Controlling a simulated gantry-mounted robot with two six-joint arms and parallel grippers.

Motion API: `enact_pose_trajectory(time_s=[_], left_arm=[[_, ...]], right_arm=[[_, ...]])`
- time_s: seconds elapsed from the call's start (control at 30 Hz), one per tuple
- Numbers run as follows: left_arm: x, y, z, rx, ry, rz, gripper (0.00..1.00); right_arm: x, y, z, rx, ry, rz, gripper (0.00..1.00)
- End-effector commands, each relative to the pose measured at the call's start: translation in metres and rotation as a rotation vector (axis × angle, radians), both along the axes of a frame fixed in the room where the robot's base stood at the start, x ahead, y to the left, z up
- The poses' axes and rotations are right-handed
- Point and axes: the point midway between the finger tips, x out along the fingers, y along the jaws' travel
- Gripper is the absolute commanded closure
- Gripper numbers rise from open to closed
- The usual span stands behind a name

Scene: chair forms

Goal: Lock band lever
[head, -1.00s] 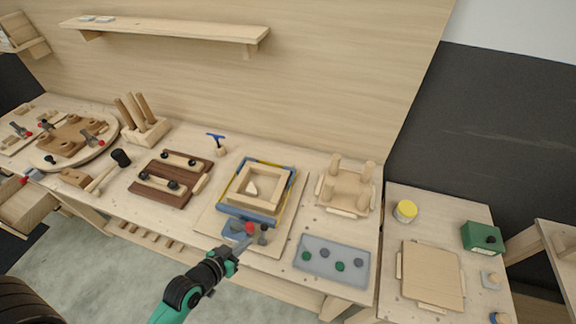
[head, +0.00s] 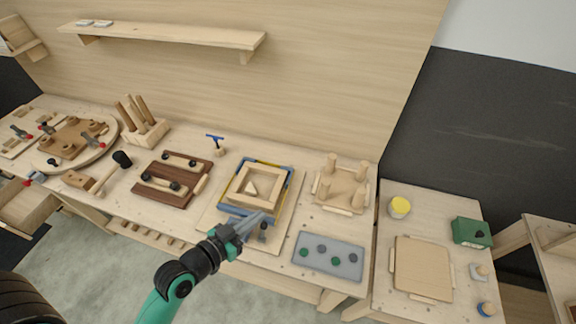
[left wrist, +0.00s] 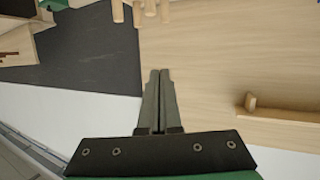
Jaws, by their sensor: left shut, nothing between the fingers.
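The blue band with yellow parts (head: 284,192) lies around a square wooden frame (head: 240,187) on a light board at the middle of the bench. The band's front side, where the lever was seen a second ago, is largely covered by my left gripper (head: 264,215). The red lever knob is hidden now, so I cannot tell how the lever stands. A dark knob (head: 263,232) shows just beside the fingers. My left gripper is shut and empty, its tips over the band's front edge; contact is unclear. It also shows shut in the left wrist view (left wrist: 160,73). My right gripper is not seen.
A grey plate with green and grey knobs (head: 328,257) lies right of the board. A dark brown clamp fixture (head: 172,178) lies left, and a small stool form (head: 341,185) stands at the right. A blue-handled tool (head: 217,142) stands behind.

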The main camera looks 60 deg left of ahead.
Motion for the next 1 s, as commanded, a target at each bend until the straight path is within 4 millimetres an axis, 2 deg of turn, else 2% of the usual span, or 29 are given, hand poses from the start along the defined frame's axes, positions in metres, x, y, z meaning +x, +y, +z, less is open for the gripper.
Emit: enact_pose_trajectory(time_s=[0.03,0.6,0.8,1.0], left_arm=[[0.007,0.000,0.013,0.012,-0.019,-0.012,1.00],[0.075,-0.015,0.125,0.135,-0.217,-0.127,1.00],[0.088,-0.022,0.151,0.158,-0.263,-0.152,1.00],[0.091,-0.024,0.158,0.165,-0.276,-0.158,1.00]], right_arm=[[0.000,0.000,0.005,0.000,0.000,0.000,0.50],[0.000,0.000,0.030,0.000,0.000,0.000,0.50],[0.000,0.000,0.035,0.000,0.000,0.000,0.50],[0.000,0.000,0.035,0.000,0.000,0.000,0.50]])
